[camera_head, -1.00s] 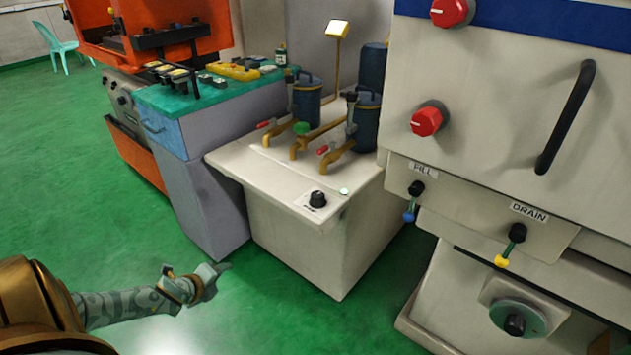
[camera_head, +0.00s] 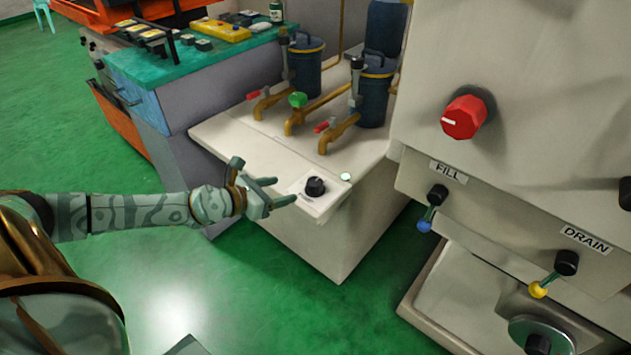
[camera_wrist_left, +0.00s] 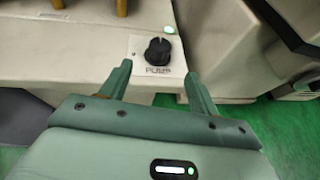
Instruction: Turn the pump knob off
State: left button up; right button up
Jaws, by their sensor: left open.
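The pump knob (camera_head: 315,186) is a small black round knob on a pale label plate, on the top of the cream pump cabinet (camera_head: 235,150) near its front corner. In the left wrist view the black knob (camera_wrist_left: 158,52) sits just beyond the fingertips, roughly between them, with lettering below it. My left gripper (camera_head: 285,190) is open and empty, close to the knob on its left side and apart from it. In the left wrist view its two fingers (camera_wrist_left: 157,73) stand spread. My right gripper is not in view.
A small lit round light (camera_head: 346,177) is beside the knob. Brass pipes (camera_head: 300,118) with red and green handles and blue canisters (camera_head: 375,95) stand behind. A machine with a red knob (camera_head: 463,117) and FILL and DRAIN levers (camera_head: 430,207) is at right. Green floor is free in front.

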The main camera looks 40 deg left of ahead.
aim_at(313, 182)
pick_arm(q)
jog(key=b+x, duration=0.2)
jog(key=x, duration=1)
jog(key=shift+f, duration=0.1)
jog(key=shift+w+d+f, duration=0.1)
jog(key=shift+w+d, duration=0.05)
jog(key=shift+w, duration=0.4)
jog(key=c, duration=1)
jog(key=shift+o, duration=0.2)
